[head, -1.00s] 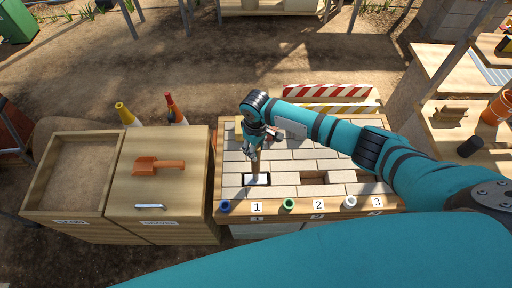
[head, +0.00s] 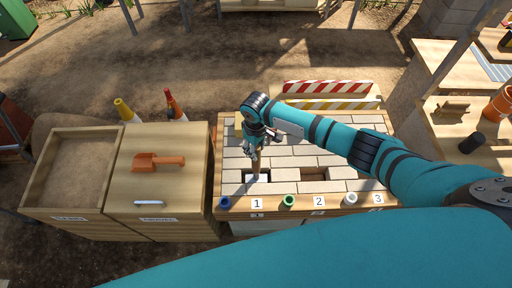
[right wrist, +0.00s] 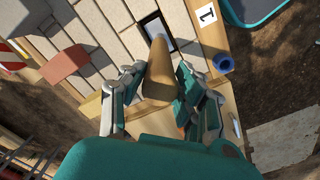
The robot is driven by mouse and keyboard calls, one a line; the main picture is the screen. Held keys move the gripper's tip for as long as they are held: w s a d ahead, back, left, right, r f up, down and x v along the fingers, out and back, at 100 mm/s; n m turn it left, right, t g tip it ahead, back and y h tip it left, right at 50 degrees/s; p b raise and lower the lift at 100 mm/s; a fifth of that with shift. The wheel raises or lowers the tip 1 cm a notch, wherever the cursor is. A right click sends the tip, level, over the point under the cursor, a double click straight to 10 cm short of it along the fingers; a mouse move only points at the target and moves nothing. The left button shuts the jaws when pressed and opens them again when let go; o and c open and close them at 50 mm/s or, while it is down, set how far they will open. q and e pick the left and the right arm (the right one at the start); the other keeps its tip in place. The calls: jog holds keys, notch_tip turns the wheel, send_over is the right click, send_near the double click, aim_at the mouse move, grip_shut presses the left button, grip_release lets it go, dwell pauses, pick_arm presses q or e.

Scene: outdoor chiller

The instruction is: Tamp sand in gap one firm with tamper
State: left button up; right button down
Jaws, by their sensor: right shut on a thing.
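My right gripper (head: 258,140) is shut on the tamper, seen as a light wooden handle (right wrist: 158,72) between the fingers in the right wrist view. The tamper (head: 256,168) stands nearly upright over gap one (head: 264,177), behind the plate marked 1 (head: 257,203). Gap one shows a pale surface and dark edges; it also shows in the right wrist view (right wrist: 152,25). The tamper's foot is at or in the gap, but I cannot tell whether it touches the sand. My left gripper is not in view.
Gap two (head: 313,174) is open to the right in the paving. Blue (head: 225,202), green (head: 288,200) and white (head: 350,198) cups line the front edge. Left stand a sand bin (head: 75,170) and a lidded box (head: 150,190) with an orange scoop (head: 158,161). Striped barriers (head: 328,87) stand behind.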

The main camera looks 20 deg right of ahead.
notch_tip(320, 180, up, 7)
jog(key=p, duration=0.3)
jog(key=shift+a+f, duration=0.1)
jog(key=shift+f, duration=0.1)
jog(key=shift+w+r, duration=0.1)
jog(key=shift+r, duration=1)
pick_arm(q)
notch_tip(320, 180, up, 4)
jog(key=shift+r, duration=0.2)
pick_arm(e)
jog(key=d, duration=1.3)
